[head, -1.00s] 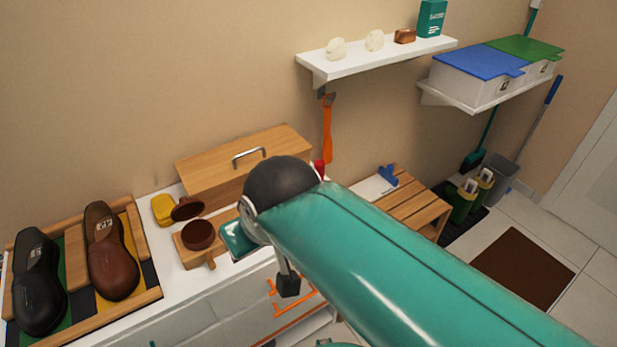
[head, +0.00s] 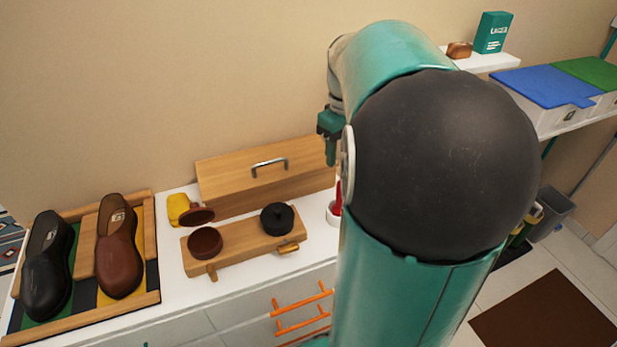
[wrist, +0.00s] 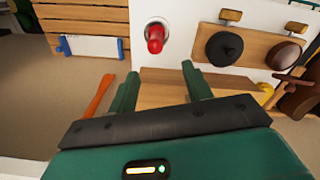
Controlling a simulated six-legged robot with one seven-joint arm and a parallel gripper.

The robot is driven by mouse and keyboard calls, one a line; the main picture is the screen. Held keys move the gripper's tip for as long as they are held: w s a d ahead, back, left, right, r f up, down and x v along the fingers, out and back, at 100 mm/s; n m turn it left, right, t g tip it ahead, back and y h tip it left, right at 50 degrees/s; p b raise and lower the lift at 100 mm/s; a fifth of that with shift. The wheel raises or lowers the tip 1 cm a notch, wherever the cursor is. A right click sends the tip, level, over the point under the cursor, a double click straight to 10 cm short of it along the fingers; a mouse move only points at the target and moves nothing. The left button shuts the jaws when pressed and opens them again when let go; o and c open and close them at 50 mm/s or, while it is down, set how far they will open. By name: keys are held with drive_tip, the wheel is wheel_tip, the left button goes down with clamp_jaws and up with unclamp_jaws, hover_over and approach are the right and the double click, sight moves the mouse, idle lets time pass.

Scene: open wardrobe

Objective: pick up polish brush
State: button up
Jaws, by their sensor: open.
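A red upright piece (head: 337,197), perhaps the handle of the polish brush, stands in a small white cup (head: 332,213) on the white counter, partly hidden by my arm. In the wrist view the red piece (wrist: 155,38) shows in the white cup's ring, beyond and slightly left of the finger gap. My gripper (head: 329,138) is raised in front of the wall, above the right end of the wooden box. Its fingers (wrist: 160,70) are spread and empty. I cannot tell for sure which thing is the polish brush.
A wooden rack (head: 240,257) holds round brown (head: 205,242) and black (head: 277,218) pieces. Behind it is a wooden box (head: 220,172) with a metal handle. A shoe tray (head: 150,297) stands left. An orange tool (wrist: 98,96) hangs beside the gripper.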

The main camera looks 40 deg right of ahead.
drive_tip(key=f, duration=0.6)
drive_tip(key=d+f, duration=0.1)
drive_tip(key=f, duration=0.2)
drive_tip(key=shift+s, duration=0.25)
wheel_tip(320, 180, down, 5)
drive_tip(key=shift+f, duration=0.1)
drive_tip(key=shift+c, duration=0.4)
drive_tip(key=c, duration=1)
